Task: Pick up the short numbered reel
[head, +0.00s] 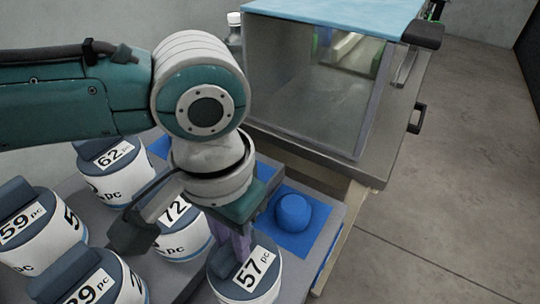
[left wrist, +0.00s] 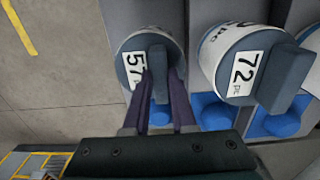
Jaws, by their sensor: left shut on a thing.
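A white reel labelled 57 (head: 257,272) with a dark blue-grey top stands at the front of the grey rack in the head view. It also shows in the left wrist view (left wrist: 133,80), with a raised grip block on top. My left gripper (head: 238,246) points down at this reel, its purple fingers shut on the grip block; the fingers also show in the left wrist view (left wrist: 161,82). The arm and gripper hide part of the reel top. The reel looks upright; I cannot tell whether it is lifted. My right gripper is not in view.
Reels labelled 72 (head: 182,240), 62 (head: 115,175) and 59 (head: 40,235) stand close by. A blue square with a blue knob (head: 293,212) lies right of my gripper. A glass-fronted machine (head: 310,95) stands behind. Open floor (head: 450,200) lies at right.

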